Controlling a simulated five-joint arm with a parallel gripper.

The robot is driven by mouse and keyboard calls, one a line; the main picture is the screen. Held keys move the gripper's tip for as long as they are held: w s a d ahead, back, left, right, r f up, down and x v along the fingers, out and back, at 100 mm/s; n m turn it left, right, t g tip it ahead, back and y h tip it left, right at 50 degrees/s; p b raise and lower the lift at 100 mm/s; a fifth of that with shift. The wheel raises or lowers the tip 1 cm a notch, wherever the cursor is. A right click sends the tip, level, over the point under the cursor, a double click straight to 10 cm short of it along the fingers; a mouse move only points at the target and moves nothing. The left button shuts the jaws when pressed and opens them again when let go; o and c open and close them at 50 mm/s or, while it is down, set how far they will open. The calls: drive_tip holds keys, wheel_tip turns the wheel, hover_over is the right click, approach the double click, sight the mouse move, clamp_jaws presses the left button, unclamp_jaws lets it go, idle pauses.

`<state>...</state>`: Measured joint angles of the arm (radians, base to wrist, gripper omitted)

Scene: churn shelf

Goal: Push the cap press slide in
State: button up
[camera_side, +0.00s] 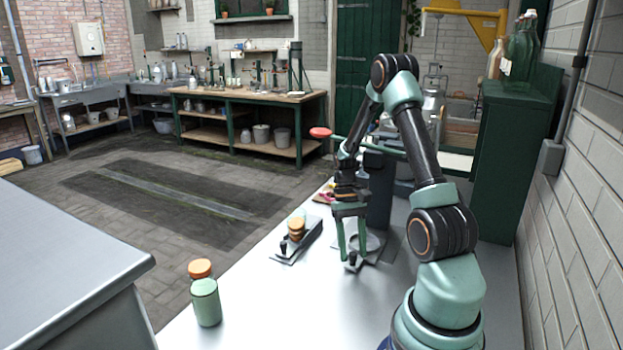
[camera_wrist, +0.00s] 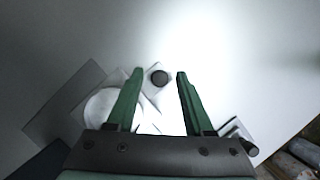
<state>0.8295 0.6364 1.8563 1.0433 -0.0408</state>
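The cap press is a dark column (camera_side: 379,190) with a lever ending in a red knob (camera_side: 320,132). At its foot is the slide, a flat grey plate with a pale round seat (camera_side: 371,243) that looks empty. The slide's black knob (camera_side: 352,259) stands at its near end and also shows in the wrist view (camera_wrist: 159,77). My gripper (camera_side: 351,250) points down over this knob. In the wrist view its green fingers (camera_wrist: 158,88) are apart, with the knob showing between their tips. I cannot tell whether either finger touches it.
A second slide with stacked orange caps (camera_side: 297,228) and its own black knob (camera_side: 283,247) lies to the left. A pale green jar (camera_side: 206,304) stands near the table's left edge, with an orange cap (camera_side: 200,268) behind it. The front of the table is clear.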

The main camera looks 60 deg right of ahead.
idle(0.3)
drive_tip(key=shift+h, duration=0.3)
drive_tip(key=a, duration=0.7)
drive_tip(key=d+v, duration=0.1)
drive_tip(key=v, duration=1.2)
drive_tip(key=w+a+r+n+t+h, duration=0.1)
drive_tip(key=a+r+n+t, duration=0.2)
drive_tip(key=a, duration=0.6)
drive_tip(key=w+a+r+n+t+h, duration=0.2)
drive_tip(key=a+r+n+t, duration=0.1)
drive_tip(key=a, duration=0.6)
drive_tip(key=shift+w+r+n+t, duration=0.2)
drive_tip(key=shift+r+n+t, duration=0.2)
drive_tip(key=shift+r+n, duration=0.55)
drive_tip(key=shift+a+r+m, duration=0.1)
drive_tip(key=shift+r+m, duration=0.15)
